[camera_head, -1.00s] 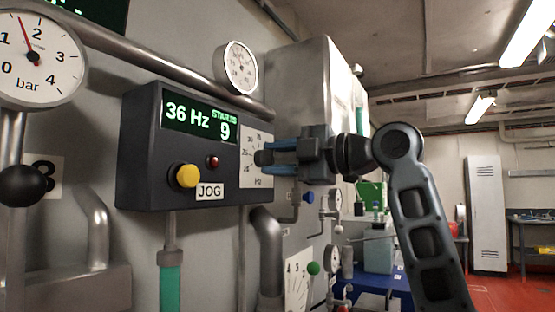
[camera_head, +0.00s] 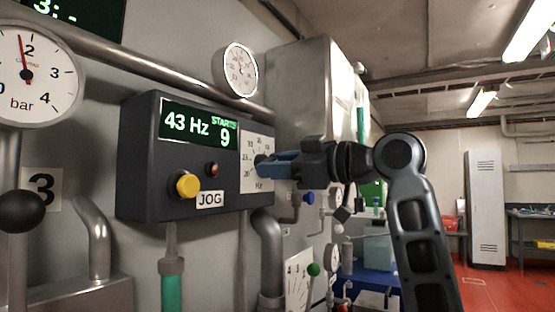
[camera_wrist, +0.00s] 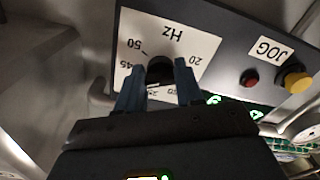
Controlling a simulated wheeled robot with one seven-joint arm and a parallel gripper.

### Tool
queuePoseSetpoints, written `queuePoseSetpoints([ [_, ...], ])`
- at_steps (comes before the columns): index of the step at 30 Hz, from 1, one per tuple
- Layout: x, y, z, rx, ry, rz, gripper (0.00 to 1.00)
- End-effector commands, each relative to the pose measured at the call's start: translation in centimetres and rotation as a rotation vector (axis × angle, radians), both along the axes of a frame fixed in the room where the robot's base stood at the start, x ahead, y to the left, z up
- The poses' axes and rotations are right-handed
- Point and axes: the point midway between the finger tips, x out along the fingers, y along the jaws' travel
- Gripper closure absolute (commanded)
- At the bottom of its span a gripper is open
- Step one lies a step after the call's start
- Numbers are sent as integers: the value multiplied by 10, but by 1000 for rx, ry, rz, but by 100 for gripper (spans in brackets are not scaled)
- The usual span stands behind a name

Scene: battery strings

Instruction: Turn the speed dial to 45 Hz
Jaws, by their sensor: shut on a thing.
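The dark control box (camera_head: 140,160) hangs on the wall with a green display (camera_head: 198,126) that reads 43 Hz and STARTS 9. The speed dial's white scale plate (camera_head: 258,148) is on the right of its front. In the wrist view the plate (camera_wrist: 190,50) appears upside down, with 50, 45 and 20 legible. My gripper (camera_head: 264,166) is shut on the black dial knob (camera_wrist: 160,70), with one blue finger on each side of it. The fingers hide part of the scale and the knob's pointer.
A yellow button (camera_head: 187,185), a red button (camera_head: 212,169) and the JOG label (camera_head: 210,200) sit left of the dial. A pipe (camera_head: 170,60) runs above the box. A round gauge (camera_head: 236,70) is above it.

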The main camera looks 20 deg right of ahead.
Motion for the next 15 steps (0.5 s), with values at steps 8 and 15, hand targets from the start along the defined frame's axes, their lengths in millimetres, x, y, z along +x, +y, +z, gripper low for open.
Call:
queuePoseSetpoints([
  [8, 0, 1, -2, 144, 113, 0, 94],
  [15, 0, 0, -3, 209, 159, -2, 94],
])
